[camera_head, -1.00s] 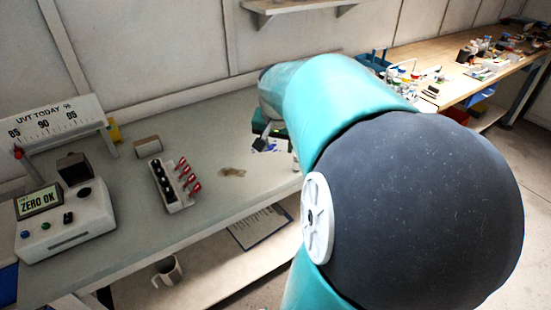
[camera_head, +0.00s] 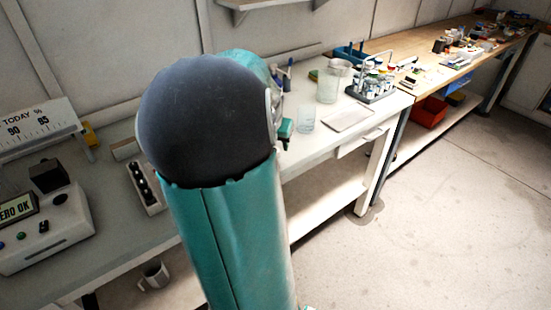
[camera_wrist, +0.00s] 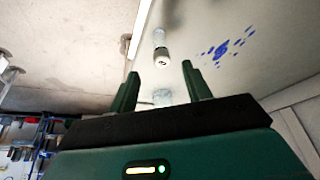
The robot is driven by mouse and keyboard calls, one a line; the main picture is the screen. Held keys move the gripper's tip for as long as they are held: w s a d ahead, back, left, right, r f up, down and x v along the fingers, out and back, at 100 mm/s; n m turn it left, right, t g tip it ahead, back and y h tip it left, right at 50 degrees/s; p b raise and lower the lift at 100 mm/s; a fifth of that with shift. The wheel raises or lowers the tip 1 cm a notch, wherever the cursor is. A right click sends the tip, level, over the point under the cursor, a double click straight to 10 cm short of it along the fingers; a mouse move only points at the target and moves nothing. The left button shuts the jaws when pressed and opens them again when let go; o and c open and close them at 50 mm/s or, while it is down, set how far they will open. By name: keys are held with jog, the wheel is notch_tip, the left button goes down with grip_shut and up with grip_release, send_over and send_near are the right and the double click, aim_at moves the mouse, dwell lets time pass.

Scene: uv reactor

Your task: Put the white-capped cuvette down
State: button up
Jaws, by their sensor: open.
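A small item with a white cap and a clear body, which looks like the white-capped cuvette (camera_wrist: 161,53), is on the pale bench top in the wrist view. It lies just beyond the fingertips and apart from them. My gripper (camera_wrist: 160,69) is open, with its two dark green fingers spread and nothing held between them. In the head view my arm hides the cuvette and most of the gripper; only a bit of green shows beside the arm.
In the head view, glass beakers (camera_head: 327,88), a bottle rack (camera_head: 370,88) and a flat pale sheet (camera_head: 347,118) stand on the bench right of my arm. A black-holed block (camera_head: 145,187) and the meter (camera_head: 45,232) are at left. Blue spots (camera_wrist: 221,50) mark the bench in the wrist view.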

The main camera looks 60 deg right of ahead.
jog(key=x, duration=0.6)
jog(key=shift+w+d+f, duration=0.1)
jog(key=shift+w+f, duration=0.05)
jog(key=shift+f, duration=0.15)
grip_shut()
